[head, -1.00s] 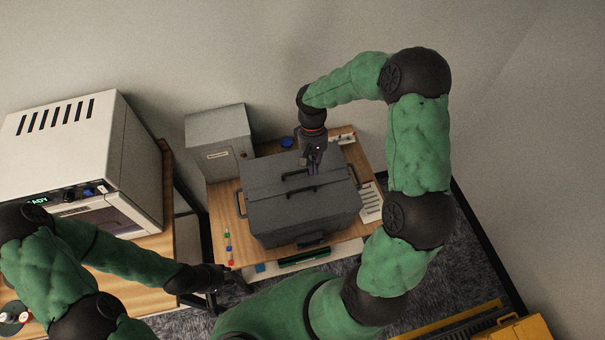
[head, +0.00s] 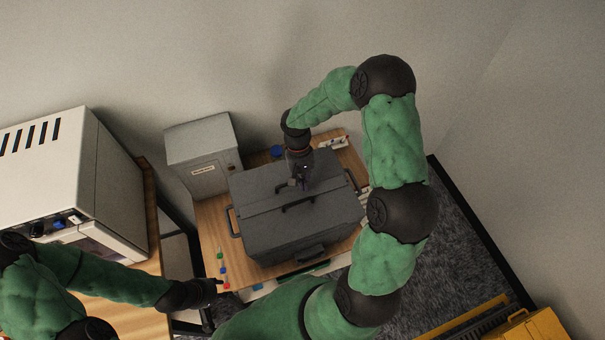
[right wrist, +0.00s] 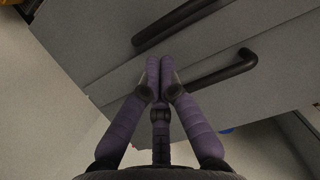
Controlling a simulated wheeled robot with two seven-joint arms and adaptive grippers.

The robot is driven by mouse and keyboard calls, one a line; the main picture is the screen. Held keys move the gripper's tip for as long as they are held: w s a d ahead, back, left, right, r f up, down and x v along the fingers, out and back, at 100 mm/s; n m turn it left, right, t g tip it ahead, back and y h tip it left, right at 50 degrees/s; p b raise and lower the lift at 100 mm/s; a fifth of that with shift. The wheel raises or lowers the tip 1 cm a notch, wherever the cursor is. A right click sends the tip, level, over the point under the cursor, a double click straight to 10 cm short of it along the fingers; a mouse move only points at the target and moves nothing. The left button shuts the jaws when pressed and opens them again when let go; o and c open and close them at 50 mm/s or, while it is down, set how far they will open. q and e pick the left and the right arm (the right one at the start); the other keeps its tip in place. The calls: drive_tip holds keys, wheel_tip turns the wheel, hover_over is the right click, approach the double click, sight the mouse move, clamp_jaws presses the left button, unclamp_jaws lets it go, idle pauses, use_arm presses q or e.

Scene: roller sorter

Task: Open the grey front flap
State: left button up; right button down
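The dark grey box (head: 305,230) stands on the wooden table, its top split by a seam into a rear and a front flap. The grey front flap (head: 325,203) lies flat and shut, with a black bar handle (head: 298,205); this handle also shows in the right wrist view (right wrist: 222,72). My right gripper (head: 303,186) is over the top, just behind that handle. In the right wrist view its purple fingers (right wrist: 160,62) are together with nothing visible between them, beside the handle's end. Contact is unclear. My left gripper (head: 216,284) is by the table's front left corner; its fingers are unclear.
A light grey cabinet (head: 202,155) stands behind the box on the left. A white machine (head: 70,185) sits on the left bench. Small coloured pieces (head: 222,268) lie left of the box. A yellow item (head: 530,326) is at lower right.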

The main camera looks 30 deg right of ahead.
sight(305, 196)
use_arm(q)
drive_tip(key=shift+r, duration=0.1)
use_arm(e)
drive_tip(key=shift+x, duration=1.8)
use_arm(q)
drive_tip(key=shift+s, duration=0.1)
use_arm(e)
drive_tip(key=shift+r, duration=0.1)
drive_tip(key=shift+r+t+b, duration=0.15)
drive_tip(key=shift+t+b, duration=0.15)
drive_tip(key=shift+s+a+r, duration=0.1)
drive_tip(key=shift+s+r, duration=0.15)
drive_tip(key=shift+s, duration=0.05)
use_arm(q)
drive_tip(key=shift+s+f, duration=0.6)
drive_tip(key=shift+s, duration=0.15)
use_arm(e)
drive_tip(key=shift+w, duration=0.15)
